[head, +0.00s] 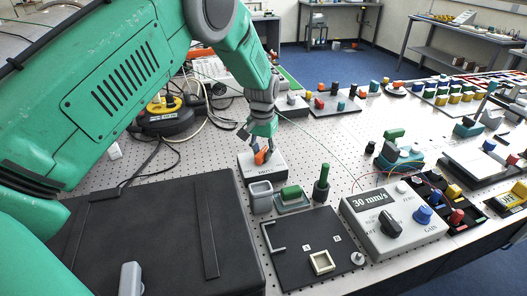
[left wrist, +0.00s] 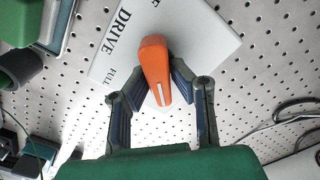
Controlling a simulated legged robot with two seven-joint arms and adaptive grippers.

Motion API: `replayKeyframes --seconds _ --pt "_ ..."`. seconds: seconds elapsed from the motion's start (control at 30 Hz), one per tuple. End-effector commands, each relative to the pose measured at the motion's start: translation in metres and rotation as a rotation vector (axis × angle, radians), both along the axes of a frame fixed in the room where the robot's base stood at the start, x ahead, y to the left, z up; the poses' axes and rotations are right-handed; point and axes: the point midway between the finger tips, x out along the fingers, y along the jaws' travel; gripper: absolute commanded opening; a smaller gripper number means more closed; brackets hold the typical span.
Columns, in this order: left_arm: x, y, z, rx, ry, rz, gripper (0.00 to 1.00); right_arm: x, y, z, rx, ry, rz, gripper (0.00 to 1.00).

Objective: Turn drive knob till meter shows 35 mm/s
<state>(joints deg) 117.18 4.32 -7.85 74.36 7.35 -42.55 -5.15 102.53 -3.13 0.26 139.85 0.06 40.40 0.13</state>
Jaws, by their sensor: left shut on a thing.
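The drive knob (head: 262,156) is orange and sits on a white box marked DRIVE (head: 270,172). In the left wrist view the orange knob (left wrist: 155,68) has a white pointer line and stands over the white DRIVE box (left wrist: 205,40), whose lettering "FULL" is partly visible. My left gripper (head: 261,148) comes down on the knob from above; in the left wrist view its two fingers (left wrist: 158,82) close on the knob's sides. The meter (head: 370,199) on the grey box at right reads 30 mm/s. My right gripper is not in view.
The grey meter box (head: 408,243) carries a black knob (head: 389,224) and a blue GAIN knob (head: 423,214). A grey cup (head: 261,197), a green block (head: 291,194) and a green-topped post (head: 322,183) stand close in front of the DRIVE box. A black case (head: 150,235) lies at left.

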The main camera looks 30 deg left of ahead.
Motion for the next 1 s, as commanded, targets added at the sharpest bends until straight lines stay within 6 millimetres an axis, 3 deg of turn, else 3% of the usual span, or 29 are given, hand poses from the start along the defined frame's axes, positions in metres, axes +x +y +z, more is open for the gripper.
replayKeyframes --seconds 0.4,1.0 --pt "-0.0048 -0.0009 -0.0026 -0.005 0.015 -0.239 0.00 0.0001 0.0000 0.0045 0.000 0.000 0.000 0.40" --pt "-0.0065 -0.0001 -0.0039 -0.004 0.019 -0.291 0.00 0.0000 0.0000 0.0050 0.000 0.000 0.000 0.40"
